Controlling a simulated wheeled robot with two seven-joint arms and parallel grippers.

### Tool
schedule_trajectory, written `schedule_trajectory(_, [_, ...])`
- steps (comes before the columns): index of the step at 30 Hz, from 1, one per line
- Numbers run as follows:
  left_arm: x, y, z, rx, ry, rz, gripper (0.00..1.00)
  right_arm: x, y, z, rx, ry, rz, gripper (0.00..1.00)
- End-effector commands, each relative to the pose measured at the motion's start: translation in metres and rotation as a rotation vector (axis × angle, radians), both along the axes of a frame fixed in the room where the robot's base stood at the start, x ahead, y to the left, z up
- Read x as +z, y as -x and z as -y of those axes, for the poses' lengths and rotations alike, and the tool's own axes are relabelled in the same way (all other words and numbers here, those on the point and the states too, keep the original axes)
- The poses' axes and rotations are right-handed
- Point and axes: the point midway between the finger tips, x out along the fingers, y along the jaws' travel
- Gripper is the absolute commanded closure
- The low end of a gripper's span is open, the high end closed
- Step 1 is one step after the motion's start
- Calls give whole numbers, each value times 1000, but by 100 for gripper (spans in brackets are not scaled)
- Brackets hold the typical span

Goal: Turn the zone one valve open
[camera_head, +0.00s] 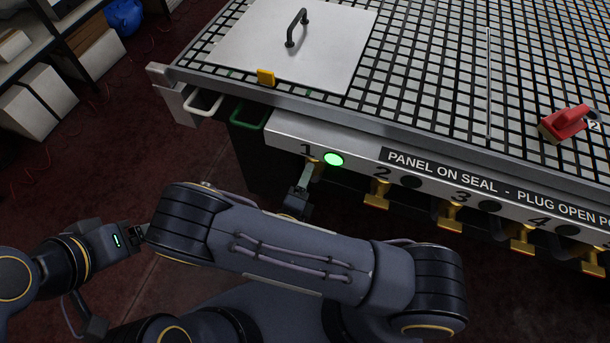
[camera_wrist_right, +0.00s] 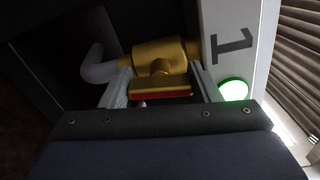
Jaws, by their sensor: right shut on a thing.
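The zone one valve (camera_head: 316,161) is a brass-coloured valve under the panel edge by the number 1, mostly covered by my gripper in the head view. The round light (camera_head: 333,159) beside it glows green. In the right wrist view the valve's yellow body (camera_wrist_right: 158,52) shows with its handle (camera_wrist_right: 160,88), which has a red face. My right gripper (camera_head: 311,170) is shut on this handle, one finger at each end of it, as the wrist view (camera_wrist_right: 162,88) shows. My left gripper (camera_head: 138,233) is at the left, partly hidden behind my arm, away from the table.
Brass valves two (camera_head: 377,194), three (camera_head: 449,216) and four (camera_head: 524,240) hang along the front panel beside dark lights. A white plate (camera_head: 290,45) with a black handle and a red tool (camera_head: 565,123) lie on the grid table (camera_head: 440,85). Shelves with boxes stand at left.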

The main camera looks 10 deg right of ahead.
Motion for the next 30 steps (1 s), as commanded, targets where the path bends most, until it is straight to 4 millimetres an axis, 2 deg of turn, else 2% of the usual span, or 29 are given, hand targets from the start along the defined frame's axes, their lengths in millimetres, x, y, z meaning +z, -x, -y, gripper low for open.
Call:
schedule_trajectory(10, [7,0,0,0,0,0,22,-1,0,0,1,126,-87,66])
schedule_trajectory(27, [7,0,0,0,0,0,22,-2,0,-1,2,153,-106,66])
schedule_trajectory(28, [7,0,0,0,0,0,22,-2,0,-1,2,153,-106,42])
schedule_trajectory(30, [7,0,0,0,0,0,22,-2,0,-1,2,152,-105,33])
